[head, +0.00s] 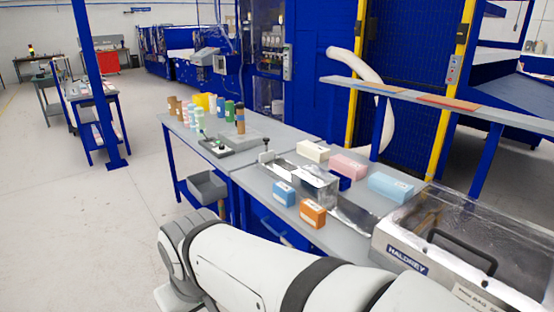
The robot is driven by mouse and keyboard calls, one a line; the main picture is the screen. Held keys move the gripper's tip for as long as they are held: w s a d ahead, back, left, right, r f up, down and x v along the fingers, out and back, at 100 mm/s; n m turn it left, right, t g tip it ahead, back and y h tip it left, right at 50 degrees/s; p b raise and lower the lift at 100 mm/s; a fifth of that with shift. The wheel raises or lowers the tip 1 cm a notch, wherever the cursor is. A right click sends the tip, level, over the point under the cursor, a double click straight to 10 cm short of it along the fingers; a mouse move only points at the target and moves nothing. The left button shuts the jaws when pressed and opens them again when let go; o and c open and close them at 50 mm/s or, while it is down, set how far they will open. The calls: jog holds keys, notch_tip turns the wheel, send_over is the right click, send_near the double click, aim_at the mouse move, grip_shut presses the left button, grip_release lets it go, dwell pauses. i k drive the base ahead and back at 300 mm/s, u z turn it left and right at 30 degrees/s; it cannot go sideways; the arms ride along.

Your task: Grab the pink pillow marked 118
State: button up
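A pink block-shaped pillow (348,167) lies on the grey workbench (262,186), towards its back edge. A cream block (313,151) is to its left and a light blue block (391,187) to its right. The mark on the pink pillow is too small to read. My arm crosses the bottom of the head view, in front of the bench and well apart from the pillow. My gripper does not show in this view.
A metal fixture (303,180) stands in front of the pink pillow. A blue block (284,194) and an orange block (312,213) sit nearer the front edge. A clear-lidded machine (480,240) fills the right. Several small cylinders stand at the far left end.

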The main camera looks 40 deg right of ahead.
aim_at(355, 171)
jog(key=u, duration=0.05)
jog(key=i, duration=2.4)
jog(key=z, duration=3.2)
jog(key=i, duration=1)
jog(key=u, duration=0.05)
